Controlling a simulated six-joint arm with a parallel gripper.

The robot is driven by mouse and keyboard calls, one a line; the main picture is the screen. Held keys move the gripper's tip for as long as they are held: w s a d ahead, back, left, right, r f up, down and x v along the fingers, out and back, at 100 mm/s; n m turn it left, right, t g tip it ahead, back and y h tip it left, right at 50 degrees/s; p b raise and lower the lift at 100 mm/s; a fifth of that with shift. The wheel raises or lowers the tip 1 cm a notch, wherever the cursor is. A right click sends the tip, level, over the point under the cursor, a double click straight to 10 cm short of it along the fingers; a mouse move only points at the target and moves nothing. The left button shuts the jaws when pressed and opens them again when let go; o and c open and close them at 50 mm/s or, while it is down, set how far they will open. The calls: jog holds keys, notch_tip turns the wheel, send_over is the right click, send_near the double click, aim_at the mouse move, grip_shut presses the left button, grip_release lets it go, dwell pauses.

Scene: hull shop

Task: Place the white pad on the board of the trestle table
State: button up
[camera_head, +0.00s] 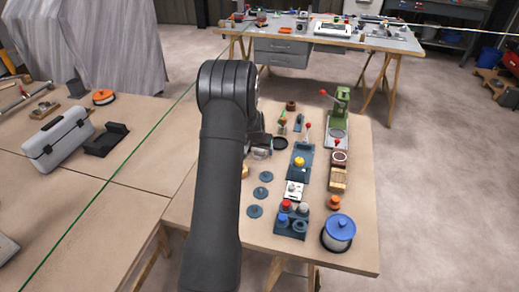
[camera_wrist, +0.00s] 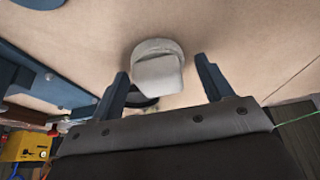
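A pale, rounded white pad (camera_wrist: 158,72) shows in the wrist view between my fingers, with gaps on both sides. My gripper (camera_wrist: 161,68) is open, its two dark blue fingers spread apart and pointing toward the wooden board (camera_wrist: 235,35). In the head view my gripper (camera_head: 262,146) is over the left part of the trestle table's board (camera_head: 350,235), partly hidden by my arm. A small pale shape (camera_head: 261,153) under it may be the pad. I cannot tell if the pad touches the board.
A black ring (camera_head: 280,143) lies right of my gripper. Blue discs (camera_head: 255,211), a blue tray (camera_head: 299,165), a green press (camera_head: 340,108) and a blue-lidded pot (camera_head: 338,233) stand on the board. A toolbox (camera_head: 58,140) is on the left.

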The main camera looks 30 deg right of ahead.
jog(key=v, duration=1.2)
jog(key=shift+r, duration=0.2)
jog(key=shift+d+f, duration=0.1)
jog(key=x, duration=1.2)
notch_tip(320, 180, up, 2)
jog(key=shift+r, duration=0.6)
